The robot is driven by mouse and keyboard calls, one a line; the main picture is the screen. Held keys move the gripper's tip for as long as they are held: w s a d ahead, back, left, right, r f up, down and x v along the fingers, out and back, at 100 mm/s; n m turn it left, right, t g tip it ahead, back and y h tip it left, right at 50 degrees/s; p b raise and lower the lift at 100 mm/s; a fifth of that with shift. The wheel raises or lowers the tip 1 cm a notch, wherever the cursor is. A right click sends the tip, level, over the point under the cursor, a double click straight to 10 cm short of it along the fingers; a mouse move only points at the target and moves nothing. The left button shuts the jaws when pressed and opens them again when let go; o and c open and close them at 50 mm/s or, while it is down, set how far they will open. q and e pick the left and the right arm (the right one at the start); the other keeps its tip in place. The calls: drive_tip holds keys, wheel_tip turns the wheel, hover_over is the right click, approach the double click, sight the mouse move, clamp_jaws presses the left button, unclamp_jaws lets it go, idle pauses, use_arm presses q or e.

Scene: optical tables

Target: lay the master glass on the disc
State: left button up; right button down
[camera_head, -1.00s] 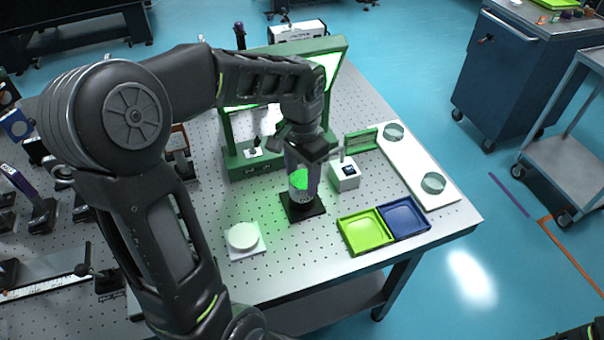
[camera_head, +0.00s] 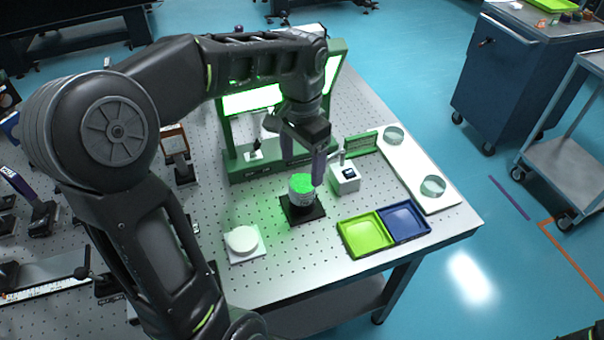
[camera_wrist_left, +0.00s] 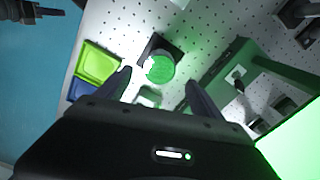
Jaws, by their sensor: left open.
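A short, round white piece (camera_head: 301,191) stands on a black square base (camera_head: 303,213), its top glowing green. In the left wrist view its green face (camera_wrist_left: 160,68) lies just beyond my fingertips. I cannot tell whether a clear glass lies on that face. My left gripper (camera_head: 318,168) is open, pointing down just right of the piece and apart from it; in the wrist view nothing is held between the fingers (camera_wrist_left: 160,88). Two round glass pieces (camera_head: 393,134) (camera_head: 433,185) are on a white strip. A dark part, apparently my right gripper (camera_wrist_left: 32,10), shows at the wrist view's corner.
A green frame with a lit panel (camera_head: 252,100) stands behind. A small white box with a display (camera_head: 344,178) is close to my left gripper. Green (camera_head: 365,233) and blue (camera_head: 404,221) trays lie in front. A white disc (camera_head: 242,239) sits on a plate at front left.

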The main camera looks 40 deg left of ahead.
sight(302, 183)
use_arm(q)
wheel_tip(302, 183, up, 7)
